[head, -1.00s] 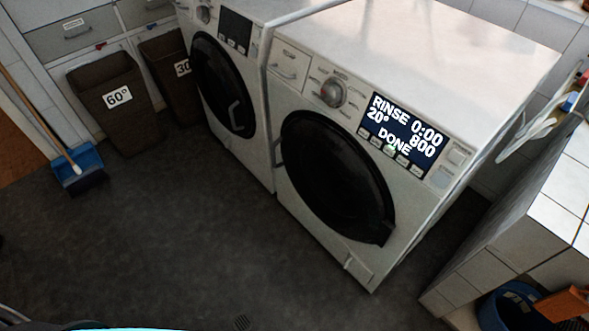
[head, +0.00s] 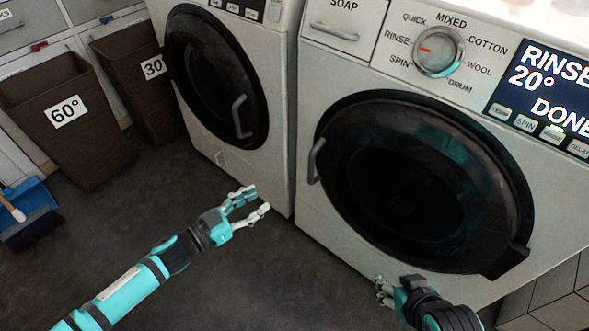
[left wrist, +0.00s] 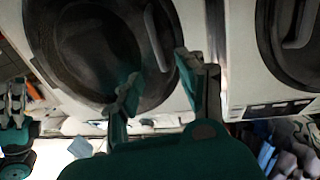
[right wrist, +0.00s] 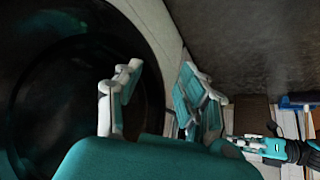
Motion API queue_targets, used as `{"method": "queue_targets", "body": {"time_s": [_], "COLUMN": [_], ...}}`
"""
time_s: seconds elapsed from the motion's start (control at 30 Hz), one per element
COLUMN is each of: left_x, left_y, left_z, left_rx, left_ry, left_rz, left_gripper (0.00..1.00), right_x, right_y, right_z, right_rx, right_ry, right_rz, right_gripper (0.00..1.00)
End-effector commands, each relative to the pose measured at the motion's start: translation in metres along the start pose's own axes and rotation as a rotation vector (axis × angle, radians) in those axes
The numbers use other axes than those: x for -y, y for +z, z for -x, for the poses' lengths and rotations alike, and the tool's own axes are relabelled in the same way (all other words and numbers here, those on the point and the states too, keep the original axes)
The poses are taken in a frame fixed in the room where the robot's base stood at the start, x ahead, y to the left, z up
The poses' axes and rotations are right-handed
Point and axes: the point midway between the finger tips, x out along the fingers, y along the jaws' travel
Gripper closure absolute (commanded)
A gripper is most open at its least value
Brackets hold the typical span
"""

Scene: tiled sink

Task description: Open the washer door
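The washer (head: 310,225) on the right of the head view has a shut round black door (head: 420,180). Its grey handle (head: 317,160) is on the door's left edge. My left gripper (head: 256,200) is open and empty, left of and below that handle, apart from it. In the left wrist view the handle (left wrist: 158,35) shows beyond the fingertips (left wrist: 157,82). My right gripper (head: 384,291) is low in front of the door's bottom edge. In the right wrist view its fingers (right wrist: 160,82) are apart and empty, with the dark door (right wrist: 60,75) at left.
A second machine (head: 220,160) with a shut door and handle (head: 240,117) stands left of the washer. Brown bins marked 60° (head: 95,140) and 30° (head: 135,65) and a blue dustpan (head: 30,200) are further left. Grey floor lies open in front.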

Motion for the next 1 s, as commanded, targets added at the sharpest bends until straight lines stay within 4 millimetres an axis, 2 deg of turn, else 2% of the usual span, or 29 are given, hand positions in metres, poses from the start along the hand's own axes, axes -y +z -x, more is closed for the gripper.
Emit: {"method": "queue_targets", "body": {"time_s": [0.1,0.27,0.63,0.8,1.0], "left_x": [-0.008,-0.008,-0.010,-0.011,-0.012], "left_y": [-0.004,-0.006,-0.007,-0.007,-0.007], "left_z": [-0.004,-0.020,-0.099,-0.134,-0.162], "left_rx": [-0.018,-0.021,-0.022,-0.020,-0.019], "left_ry": [0.032,0.033,0.031,0.031,0.031], "left_rz": [-0.001,0.000,-0.002,-0.003,-0.002], "left_gripper": [0.60,0.60,0.60,0.60,0.60], "right_x": [0.000,0.001,0.010,0.015,0.020], "right_y": [-0.003,-0.016,-0.081,-0.116,-0.144], "right_z": [0.006,0.006,0.007,0.018,0.036], "right_rx": [-0.020,-0.078,-0.411,-0.601,-0.781], "right_ry": [0.001,-0.002,-0.022,-0.034,-0.045], "right_rz": [0.001,0.002,0.006,0.007,0.006], "right_gripper": [0.60,0.60,0.60,0.60,0.60]}}
